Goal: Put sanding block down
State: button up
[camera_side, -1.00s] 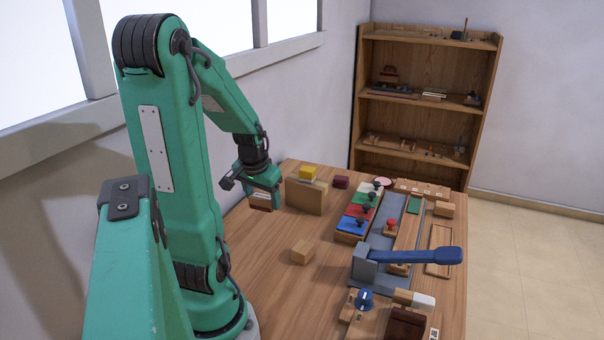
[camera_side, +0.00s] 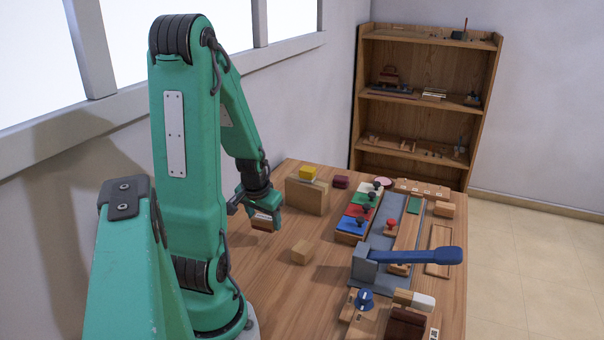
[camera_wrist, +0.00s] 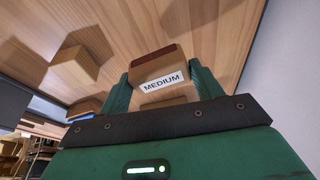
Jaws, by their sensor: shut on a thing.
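The sanding block (camera_wrist: 160,72) is tan with a dark reddish-brown face and a white label reading "MEDIUM". My gripper (camera_wrist: 163,88) is shut on it, with a green finger on each side. In the side view, the sanding block (camera_side: 262,222) hangs at the tips of my gripper (camera_side: 264,212). It is close above the left part of the wooden table (camera_side: 282,275). I cannot tell whether its underside touches the table. The side of the block facing the table is partly hidden.
A loose wooden block (camera_side: 302,252) lies right of my gripper. A larger wooden block (camera_side: 307,196) with a yellow block (camera_side: 308,172) on top stands behind. Coloured stamp pads (camera_side: 357,211) and a blue-handled lever (camera_side: 420,256) fill the right. Bare table lies at front left.

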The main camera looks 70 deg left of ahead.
aim_at(265, 229)
jog(key=shift+f, duration=0.4)
jog(key=shift+f, duration=1.75)
jog(key=shift+f, duration=0.15)
jog(key=o, duration=1.1)
jog(key=shift+c, duration=0.2)
jog(key=v, duration=1.2)
